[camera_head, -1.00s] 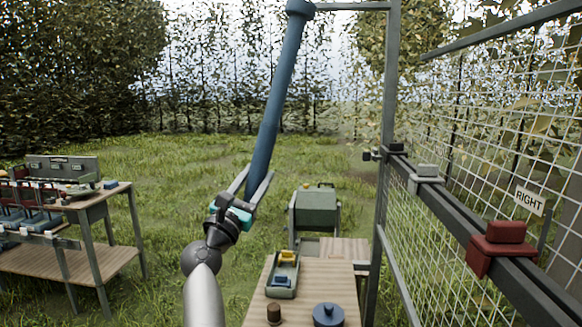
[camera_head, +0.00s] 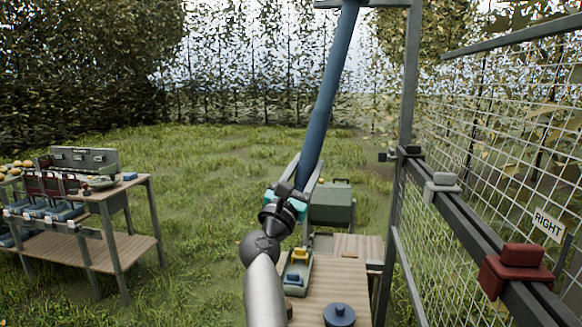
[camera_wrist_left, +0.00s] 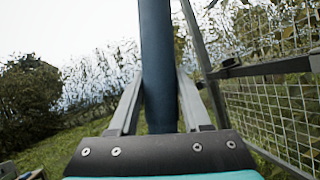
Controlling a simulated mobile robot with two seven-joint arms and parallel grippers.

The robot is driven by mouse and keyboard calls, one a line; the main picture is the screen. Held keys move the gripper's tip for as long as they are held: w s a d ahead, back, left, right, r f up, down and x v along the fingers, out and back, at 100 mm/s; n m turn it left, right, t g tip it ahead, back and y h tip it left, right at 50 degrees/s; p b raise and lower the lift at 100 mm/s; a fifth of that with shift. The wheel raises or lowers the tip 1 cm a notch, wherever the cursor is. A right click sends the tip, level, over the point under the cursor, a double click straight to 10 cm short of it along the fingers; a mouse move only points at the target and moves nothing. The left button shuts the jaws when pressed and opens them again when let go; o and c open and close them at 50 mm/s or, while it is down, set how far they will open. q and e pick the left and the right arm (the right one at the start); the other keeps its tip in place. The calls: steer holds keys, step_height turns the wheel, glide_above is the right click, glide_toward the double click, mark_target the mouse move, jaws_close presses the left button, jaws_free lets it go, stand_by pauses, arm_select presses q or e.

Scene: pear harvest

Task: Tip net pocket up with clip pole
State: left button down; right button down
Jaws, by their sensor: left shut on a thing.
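My left gripper (camera_head: 305,178) is shut on the blue clip pole (camera_head: 328,95). The pole rises from the fingers, leaning right, and its upper end runs out of the top of the head view near the frame's top bar. In the left wrist view the pole (camera_wrist_left: 157,65) stands between the two fingers (camera_wrist_left: 160,105). The white net (camera_head: 475,150) hangs on the dark frame at the right. I cannot make out a net pocket, and the pole's tip is out of view. My right gripper is not in view.
A grey post (camera_head: 410,80) stands just right of the pole. A dark rail (camera_head: 455,225) carries a grey clamp (camera_head: 440,183) and a red block (camera_head: 515,268), near a RIGHT sign (camera_head: 548,224). A wooden table (camera_head: 345,285) is below; a workbench (camera_head: 85,245) stands left. Grass lies between.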

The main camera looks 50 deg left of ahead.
arm_select(q)
steer(key=w+d+r+p, duration=0.5)
steer(key=d+r, duration=0.1)
steer(key=shift+r+p, duration=0.2)
steer(key=shift+p, duration=0.15)
stand_by(1.3)
step_height(320, 180, up, 8)
steer(key=p, duration=0.8)
steer(key=shift+r, duration=0.25)
stand_by(0.9)
stand_by(0.7)
step_height(320, 180, down, 15)
steer(key=b, duration=1.2)
stand_by(1.3)
